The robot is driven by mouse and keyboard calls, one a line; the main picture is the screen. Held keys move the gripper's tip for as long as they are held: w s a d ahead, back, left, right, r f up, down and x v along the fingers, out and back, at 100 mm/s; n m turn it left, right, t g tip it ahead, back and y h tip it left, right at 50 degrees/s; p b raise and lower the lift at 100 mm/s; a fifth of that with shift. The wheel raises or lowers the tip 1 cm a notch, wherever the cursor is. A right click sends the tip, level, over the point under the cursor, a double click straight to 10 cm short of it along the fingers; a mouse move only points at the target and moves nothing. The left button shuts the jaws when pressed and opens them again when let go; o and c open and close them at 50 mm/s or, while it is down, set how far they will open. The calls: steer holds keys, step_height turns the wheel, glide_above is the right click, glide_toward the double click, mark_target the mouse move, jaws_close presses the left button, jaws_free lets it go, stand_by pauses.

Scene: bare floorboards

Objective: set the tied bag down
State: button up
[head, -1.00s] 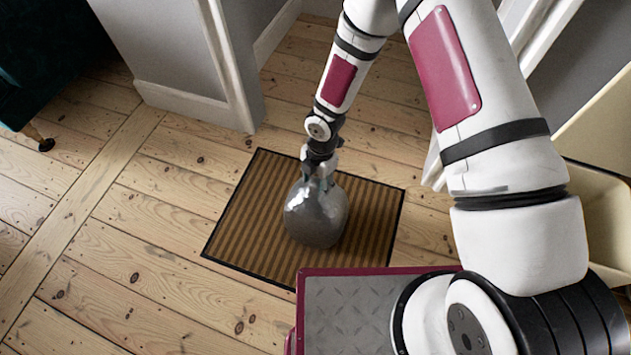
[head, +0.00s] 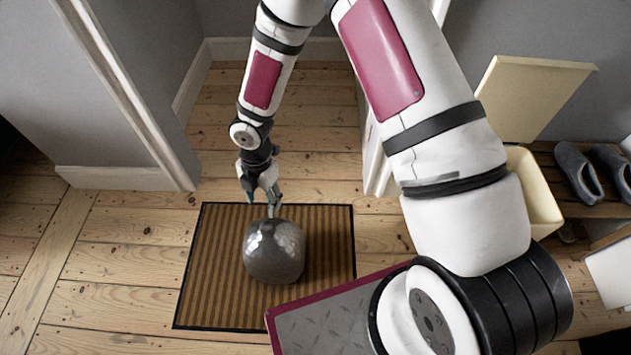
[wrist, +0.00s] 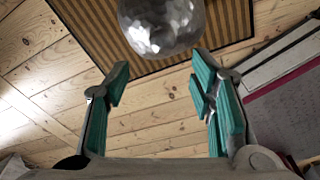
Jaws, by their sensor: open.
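The tied bag (head: 274,252) is a shiny dark grey, rounded bundle. It rests on a brown striped mat (head: 215,275) with a black border. In the wrist view the bag (wrist: 165,22) shows at the top, beyond the fingertips and apart from them. My gripper (head: 262,205) is just past the bag's far side, over the mat's far edge. In the wrist view its teal-padded fingers (wrist: 158,90) are spread wide with nothing between them but floorboards behind. The bag's tied neck cannot be made out.
A cream bin with a raised lid (head: 532,95) stands at the right. Grey slippers (head: 578,172) lie on a low wooden rack beyond it. A grey wall end (head: 115,178) stands at the left. Bare floorboards (head: 110,270) left of the mat are clear.

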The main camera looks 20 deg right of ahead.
steer(key=shift+r, duration=0.1)
steer(key=s+d+r+m+h, duration=0.1)
steer(key=d+r+m, duration=0.35)
steer(key=r, duration=0.45)
steer(key=s+d+r+m+t+h, duration=0.1)
steer(key=s+d+r+m+h, duration=0.1)
steer(key=d+r+m, duration=0.5)
steer(key=s+d+r+m+h, duration=0.1)
steer(key=d+r, duration=0.3)
steer(key=r, duration=0.7)
steer(key=s+d+r+m, duration=0.3)
steer(key=s+r+m, duration=0.4)
steer(key=s+r, duration=0.25)
steer(key=s+r+m+y, duration=0.2)
steer(key=s+m, duration=0.6)
steer(key=s, duration=0.7)
steer(key=shift+s+a+r+y, duration=0.15)
steer(key=shift+s+a+y, duration=0.15)
steer(key=shift+a+y, duration=0.15)
